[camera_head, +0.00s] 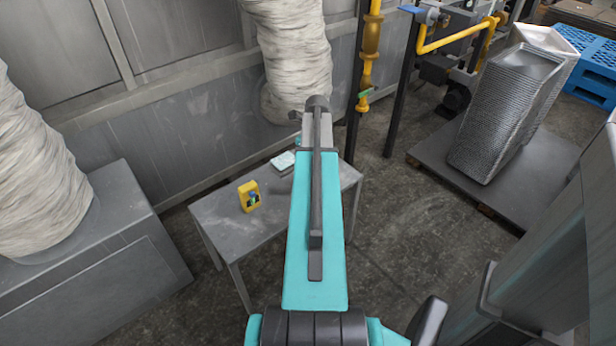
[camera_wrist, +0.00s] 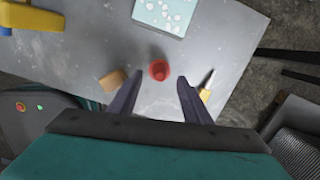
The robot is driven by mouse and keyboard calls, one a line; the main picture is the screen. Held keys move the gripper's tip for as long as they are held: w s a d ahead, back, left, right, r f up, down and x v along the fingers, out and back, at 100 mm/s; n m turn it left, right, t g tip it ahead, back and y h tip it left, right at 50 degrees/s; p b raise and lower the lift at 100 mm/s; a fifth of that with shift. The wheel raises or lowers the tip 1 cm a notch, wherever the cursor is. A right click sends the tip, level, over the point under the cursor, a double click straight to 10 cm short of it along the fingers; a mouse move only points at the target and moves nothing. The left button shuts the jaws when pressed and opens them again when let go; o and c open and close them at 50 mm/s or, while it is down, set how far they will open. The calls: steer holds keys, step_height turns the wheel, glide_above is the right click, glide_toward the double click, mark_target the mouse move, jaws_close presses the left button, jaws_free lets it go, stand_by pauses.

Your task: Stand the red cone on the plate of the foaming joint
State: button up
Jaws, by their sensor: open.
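The red cone (camera_wrist: 158,70) is on the grey table, seen from above in the wrist view; my arm hides it in the head view. My gripper (camera_wrist: 160,78) is open and empty. Its fingertips show on either side of the cone in the picture; I cannot tell how far above it they are. A pale teal plate (camera_wrist: 163,13) with white foam-like spots lies beyond the cone, near the far part of the table. It also shows in the head view (camera_head: 282,161), partly beside my arm.
A small wooden block (camera_wrist: 112,80) lies left of the cone. A yellow-handled tool (camera_wrist: 207,86) lies to its right. A yellow container (camera_head: 249,196) stands on the table (camera_head: 218,220) near its left side. A wrapped white column (camera_head: 292,60) rises behind the table.

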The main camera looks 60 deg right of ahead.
steer(key=shift+w+f, duration=0.2)
steer(key=shift+f, duration=2.05)
steer(key=shift+d, duration=0.1)
jaws_close()
